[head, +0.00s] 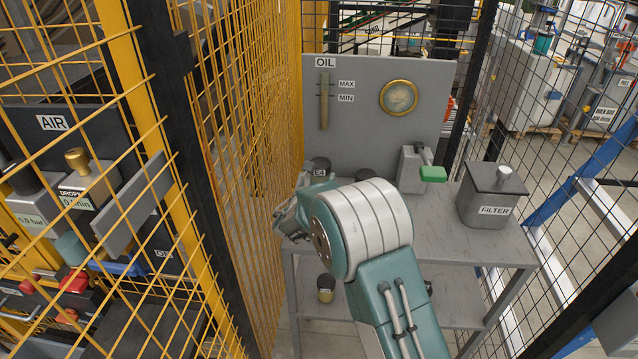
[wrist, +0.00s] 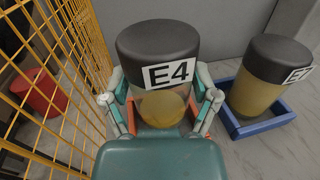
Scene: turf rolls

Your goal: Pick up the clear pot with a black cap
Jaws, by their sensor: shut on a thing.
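The clear pot with a black cap (wrist: 158,45), labelled E4, stands upright between the fingers of my gripper (wrist: 162,112) in the wrist view. Yellow liquid fills its lower part. My gripper is shut on the pot, one finger at each side. An orange-red edge, seemingly a holder, shows low around the pot; its base is hidden by my gripper.
A second black-capped pot (wrist: 265,75), fuller with yellow liquid, stands in a blue tray (wrist: 262,127) to the right. Yellow mesh fencing (head: 245,120) is close on the left. A green-handled valve (head: 432,173) and the filter box (head: 490,195) stand on the bench (head: 455,235).

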